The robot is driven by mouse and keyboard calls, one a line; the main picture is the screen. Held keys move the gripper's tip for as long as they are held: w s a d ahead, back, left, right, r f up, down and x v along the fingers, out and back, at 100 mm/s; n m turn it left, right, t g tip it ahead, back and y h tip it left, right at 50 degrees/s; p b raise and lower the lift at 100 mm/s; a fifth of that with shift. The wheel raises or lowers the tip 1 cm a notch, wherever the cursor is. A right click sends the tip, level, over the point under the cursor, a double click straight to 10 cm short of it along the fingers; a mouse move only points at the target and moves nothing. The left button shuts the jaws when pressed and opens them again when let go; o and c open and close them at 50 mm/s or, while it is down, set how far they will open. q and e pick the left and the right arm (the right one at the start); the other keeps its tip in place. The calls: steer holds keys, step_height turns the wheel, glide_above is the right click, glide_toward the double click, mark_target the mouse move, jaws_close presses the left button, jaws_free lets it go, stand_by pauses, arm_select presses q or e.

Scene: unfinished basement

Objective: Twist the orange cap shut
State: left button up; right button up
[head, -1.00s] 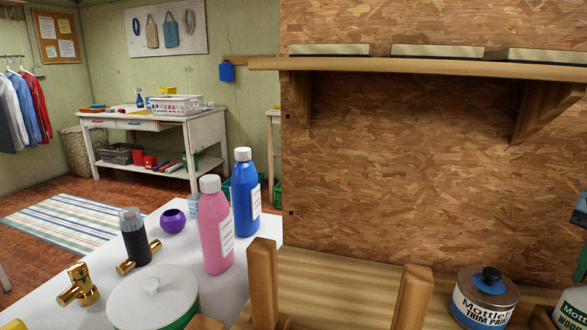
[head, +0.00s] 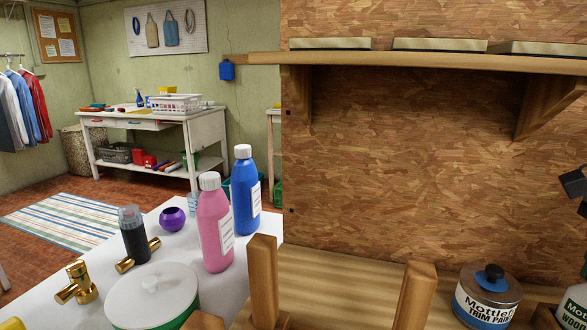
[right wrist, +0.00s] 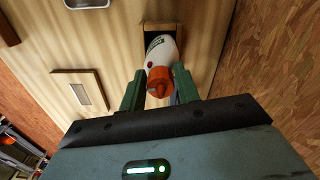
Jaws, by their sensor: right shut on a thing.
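The orange cap (right wrist: 159,82) sits on the end of a white bottle (right wrist: 161,48) in the right wrist view. My right gripper (right wrist: 160,88) has its two green fingers on either side of the cap and is shut on it. The cap hides how well it is seated. In the head view the labelled white bottle (head: 575,306) is cut off by the right edge. A dark part of my right arm shows above it, and the cap is out of that view. My left gripper is not in view.
A paint can (head: 487,296) stands left of the bottle on the wooden bench. Two upright wooden posts (head: 263,281) stand further left. A shelf (head: 430,66) overhangs the bench. The white table (head: 60,245) holds a pink bottle (head: 213,225), a blue bottle (head: 243,190) and a lidded pot.

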steer(key=shift+s+f, duration=0.15)
steer(key=shift+f, duration=0.15)
steer(key=m, duration=0.5)
steer(key=shift+d+b, duration=0.1)
steer(key=shift+b, duration=0.25)
steer(key=shift+c, duration=0.5)
steer(key=shift+m, duration=0.6)
steer(key=m, duration=0.4)
steer(key=shift+b, duration=0.35)
steer(key=shift+r, duration=0.1)
steer(key=shift+m, duration=1)
steer(key=shift+o, duration=0.3)
steer(key=m, duration=0.3)
steer(key=shift+b, duration=0.4)
steer(key=shift+m, duration=0.3)
